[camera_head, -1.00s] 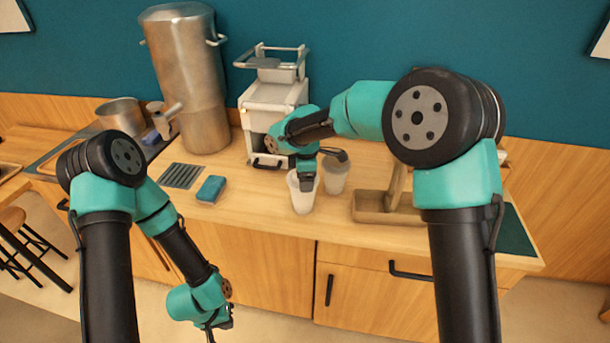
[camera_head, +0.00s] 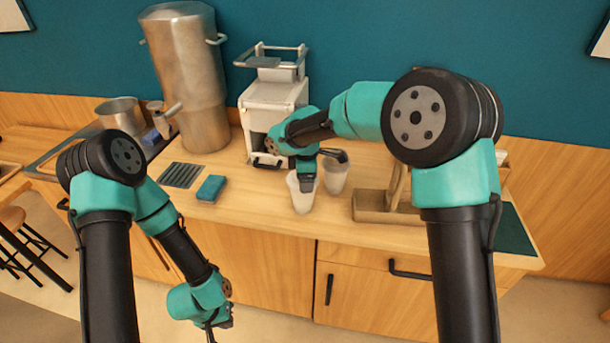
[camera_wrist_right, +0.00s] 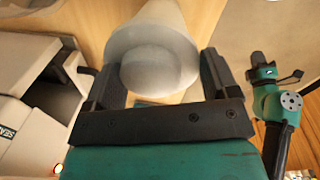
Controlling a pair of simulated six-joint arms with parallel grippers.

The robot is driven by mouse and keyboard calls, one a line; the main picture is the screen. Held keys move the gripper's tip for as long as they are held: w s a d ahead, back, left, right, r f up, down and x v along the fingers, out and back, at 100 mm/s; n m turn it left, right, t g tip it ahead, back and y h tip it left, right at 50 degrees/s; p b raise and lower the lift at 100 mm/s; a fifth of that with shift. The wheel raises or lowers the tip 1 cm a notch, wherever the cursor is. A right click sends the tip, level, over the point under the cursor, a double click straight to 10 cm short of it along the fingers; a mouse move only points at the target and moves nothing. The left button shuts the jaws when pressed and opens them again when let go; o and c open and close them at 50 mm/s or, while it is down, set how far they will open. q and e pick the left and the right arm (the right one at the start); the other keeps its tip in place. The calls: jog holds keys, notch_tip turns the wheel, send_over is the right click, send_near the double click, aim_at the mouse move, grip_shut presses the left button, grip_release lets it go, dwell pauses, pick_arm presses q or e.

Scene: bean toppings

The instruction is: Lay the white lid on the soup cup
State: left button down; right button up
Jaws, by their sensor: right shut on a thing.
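The white soup cup (camera_head: 302,203) stands upright near the front of the counter. My right gripper (camera_head: 306,186) points down over its mouth. In the right wrist view the pale round lid (camera_wrist_right: 152,72) lies between the two fingers of the gripper (camera_wrist_right: 158,85), which is shut on it. The cup's wall (camera_wrist_right: 162,14) shows beyond the lid. The lid overlaps the cup's mouth; I cannot tell whether it touches the rim. My left gripper (camera_head: 220,322) hangs low in front of the counter, away from the cup; its jaws are too small to read.
A second pale cup (camera_head: 336,180) stands close behind and right of the soup cup. A white machine (camera_head: 272,108) is behind, a wooden tray (camera_head: 375,207) to the right. A blue sponge (camera_head: 211,188) and a large metal urn (camera_head: 188,80) are left. The counter between sponge and cup is clear.

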jog(key=shift+f, duration=0.1)
dwell(0.7)
jog(key=o, duration=0.8)
jog(key=shift+r, duration=3.5)
